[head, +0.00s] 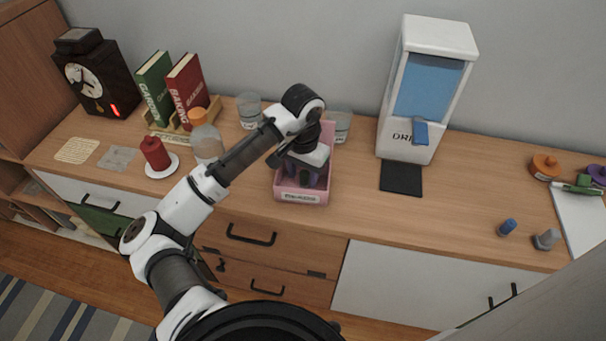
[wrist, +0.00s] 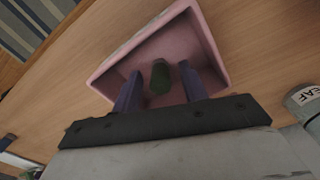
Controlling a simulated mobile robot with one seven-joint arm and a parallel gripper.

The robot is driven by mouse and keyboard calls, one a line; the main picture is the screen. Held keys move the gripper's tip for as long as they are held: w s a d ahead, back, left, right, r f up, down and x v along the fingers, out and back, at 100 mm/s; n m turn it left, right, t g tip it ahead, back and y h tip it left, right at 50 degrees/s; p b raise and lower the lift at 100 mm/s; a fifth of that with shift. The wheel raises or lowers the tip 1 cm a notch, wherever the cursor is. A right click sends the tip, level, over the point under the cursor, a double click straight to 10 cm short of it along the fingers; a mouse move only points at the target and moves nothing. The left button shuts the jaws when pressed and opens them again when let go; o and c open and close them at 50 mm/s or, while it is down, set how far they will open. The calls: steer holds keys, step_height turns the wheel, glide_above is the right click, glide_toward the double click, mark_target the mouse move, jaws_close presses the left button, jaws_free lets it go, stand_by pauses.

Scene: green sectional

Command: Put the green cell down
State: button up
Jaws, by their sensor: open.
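The green cell (wrist: 160,76) is a small dark green cylinder. In the wrist view it is inside the pink tray (wrist: 106,67), near the middle of its floor. My gripper (wrist: 161,84) is open, with one finger on each side of the cell and a gap visible between cell and fingers. In the head view the pink tray (head: 324,146) stands on the wooden counter with a label on its front. My gripper (head: 303,171) reaches down into it, and the cell (head: 305,179) shows only as a small dark shape between the fingers.
A clear bottle with an orange cap (head: 207,139) and glass jars (head: 249,110) (head: 341,125) stand near the tray. A white dispenser (head: 420,90) is to the right. Blue (head: 507,227) and grey (head: 547,239) cylinders stand further right. The counter between dispenser and cylinders is clear.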

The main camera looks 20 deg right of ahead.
mark_target(303, 174)
step_height(303, 174, up, 12)
steer(key=b, duration=0.1)
steer(key=shift+f, duration=0.2)
